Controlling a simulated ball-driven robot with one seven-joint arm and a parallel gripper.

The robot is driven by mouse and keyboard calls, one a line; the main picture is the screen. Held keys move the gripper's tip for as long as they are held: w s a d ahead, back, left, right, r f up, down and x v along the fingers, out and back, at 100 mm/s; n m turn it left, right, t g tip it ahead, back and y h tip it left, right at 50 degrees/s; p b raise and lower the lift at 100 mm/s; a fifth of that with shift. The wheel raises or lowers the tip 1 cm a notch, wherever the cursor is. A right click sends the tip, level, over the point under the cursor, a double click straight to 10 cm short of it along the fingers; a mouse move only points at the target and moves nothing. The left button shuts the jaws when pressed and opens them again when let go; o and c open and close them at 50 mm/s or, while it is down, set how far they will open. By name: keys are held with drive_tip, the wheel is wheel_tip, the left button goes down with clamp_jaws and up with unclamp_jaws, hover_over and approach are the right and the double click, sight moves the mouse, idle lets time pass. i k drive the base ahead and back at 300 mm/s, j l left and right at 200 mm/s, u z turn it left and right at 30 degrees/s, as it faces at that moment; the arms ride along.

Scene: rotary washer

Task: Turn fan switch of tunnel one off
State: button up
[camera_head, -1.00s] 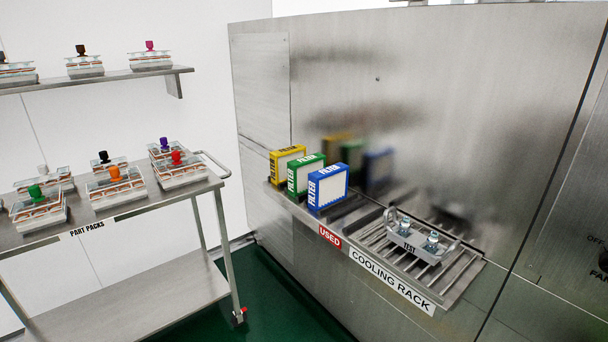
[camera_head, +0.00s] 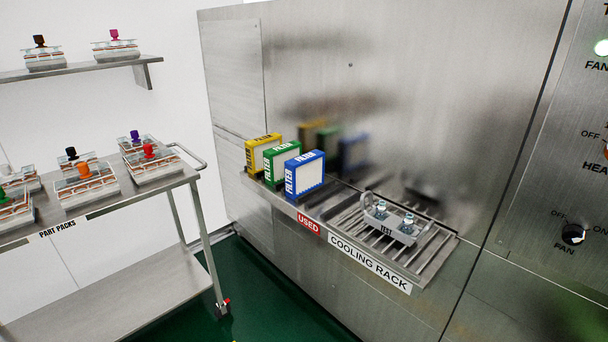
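A black rotary fan switch (camera_head: 573,234) sits on the steel panel at the right edge of the head view. "FAN" is printed below it, with "OFF" at its upper left and "ON" at its right. Its exact pointer direction is too small to tell. A second knob (camera_head: 605,149), labelled "HEA…" and "OFF", is partly cut off. The tunnel number is not readable. My gripper is not in view.
A cooling rack (camera_head: 441,247) juts from the steel wall, holding a test tray (camera_head: 400,232) and, at its left, yellow, green and blue filters (camera_head: 305,175). A cart (camera_head: 205,235) with part packs stands left. Green floor (camera_head: 265,290) is clear between them.

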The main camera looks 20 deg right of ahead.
sight(572, 234)
drive_tip(key=z, duration=1.3)
